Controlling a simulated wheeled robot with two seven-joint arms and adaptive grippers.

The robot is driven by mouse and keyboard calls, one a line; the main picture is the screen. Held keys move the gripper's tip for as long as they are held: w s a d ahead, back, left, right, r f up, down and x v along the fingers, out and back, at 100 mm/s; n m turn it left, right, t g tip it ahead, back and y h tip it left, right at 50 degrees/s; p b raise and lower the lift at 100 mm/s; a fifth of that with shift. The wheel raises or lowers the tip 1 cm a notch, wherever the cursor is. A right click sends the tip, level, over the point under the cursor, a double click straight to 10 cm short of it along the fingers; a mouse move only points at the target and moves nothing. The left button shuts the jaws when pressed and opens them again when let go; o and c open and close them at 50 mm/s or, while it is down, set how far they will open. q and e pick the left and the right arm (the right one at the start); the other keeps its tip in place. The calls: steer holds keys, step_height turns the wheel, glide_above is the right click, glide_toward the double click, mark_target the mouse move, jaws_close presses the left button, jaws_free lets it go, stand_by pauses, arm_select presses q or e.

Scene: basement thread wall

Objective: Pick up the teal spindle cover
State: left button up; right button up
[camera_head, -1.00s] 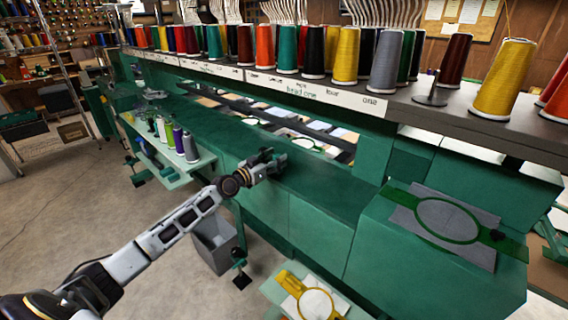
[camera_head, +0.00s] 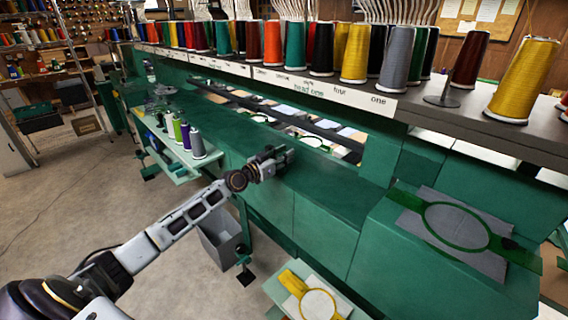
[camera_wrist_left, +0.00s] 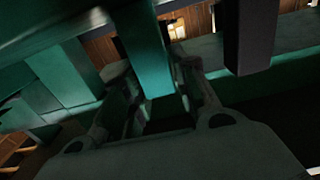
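I cannot single out a teal spindle cover with certainty. Teal cones (camera_head: 295,46) stand among the thread cones on the rack above the machine. My left gripper (camera_head: 278,158) is over the green machine ledge, in front of the long opening, well below the cones. In the left wrist view my left gripper (camera_wrist_left: 160,105) has its two fingers apart. A teal upright piece (camera_wrist_left: 146,48) shows between and beyond them; I cannot tell what it is or whether it touches them. My right gripper is out of view.
The green machine ledge (camera_head: 335,192) runs below the thread rack (camera_head: 470,112). A green hoop (camera_head: 456,226) lies at right, and a yellow hoop (camera_head: 318,304) at the bottom. A side shelf (camera_head: 178,165) holds several cones.

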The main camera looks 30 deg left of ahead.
arm_select(q)
steer(key=shift+c, duration=1.2)
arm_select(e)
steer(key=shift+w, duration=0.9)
arm_select(q)
steer(key=shift+r, duration=0.1)
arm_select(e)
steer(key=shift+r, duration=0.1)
arm_select(q)
steer(key=shift+r+p, duration=0.6)
steer(key=shift+r, duration=0.45)
step_height(320, 180, up, 6)
steer(key=shift+r+p, duration=0.25)
steer(key=shift+p, duration=0.4)
steer(key=shift+r, duration=0.6)
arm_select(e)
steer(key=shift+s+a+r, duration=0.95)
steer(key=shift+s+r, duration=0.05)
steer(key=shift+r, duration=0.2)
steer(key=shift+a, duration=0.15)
